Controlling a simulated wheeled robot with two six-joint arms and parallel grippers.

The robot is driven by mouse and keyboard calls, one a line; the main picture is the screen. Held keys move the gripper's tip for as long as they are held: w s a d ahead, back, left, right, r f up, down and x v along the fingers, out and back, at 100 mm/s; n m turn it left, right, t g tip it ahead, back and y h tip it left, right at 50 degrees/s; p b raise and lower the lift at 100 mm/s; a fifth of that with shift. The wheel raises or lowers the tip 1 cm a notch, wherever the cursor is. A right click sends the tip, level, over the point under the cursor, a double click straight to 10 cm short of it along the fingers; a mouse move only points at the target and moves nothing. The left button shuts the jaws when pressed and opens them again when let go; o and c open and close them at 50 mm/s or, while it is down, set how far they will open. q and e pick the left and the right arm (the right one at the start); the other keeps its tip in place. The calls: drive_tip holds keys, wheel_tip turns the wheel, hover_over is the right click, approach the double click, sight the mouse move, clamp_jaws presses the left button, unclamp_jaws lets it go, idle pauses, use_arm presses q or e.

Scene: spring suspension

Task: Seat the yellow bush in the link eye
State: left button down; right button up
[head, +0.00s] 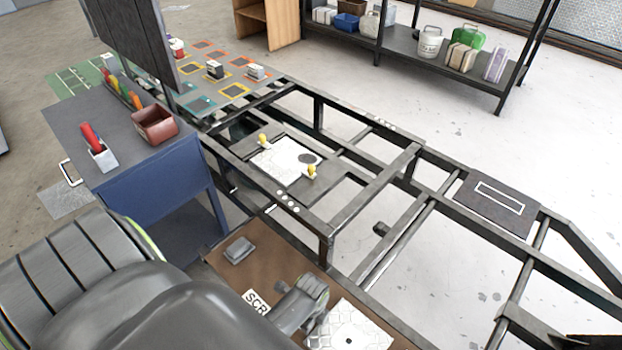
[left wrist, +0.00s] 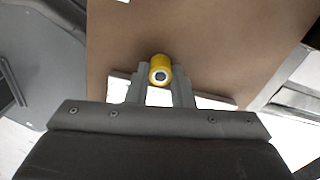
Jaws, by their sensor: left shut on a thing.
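The yellow bush (left wrist: 160,70) is a short cylinder with a pale ring and a dark centre on its end face. In the left wrist view my left gripper (left wrist: 160,82) is shut on it, one grey finger on each side, with the brown board behind. In the head view the bush cannot be made out. A grey ribbed part there, perhaps my left arm's end, lies over the brown board (head: 222,262). I cannot pick out the link eye with certainty. My right gripper cannot be identified.
A dark metal frame (head: 375,205) with open gaps fills the middle and right. A white plate (head: 283,160) with two yellow-topped pegs sits in it. A blue cabinet (head: 160,175) with a red-brown bin (head: 155,126) stands left. A patterned white mat (head: 365,335) lies at the front.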

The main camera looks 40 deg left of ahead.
use_arm(q)
drive_tip(key=c, duration=1.3)
unclamp_jaws()
drive_tip(key=shift+r, duration=0.1)
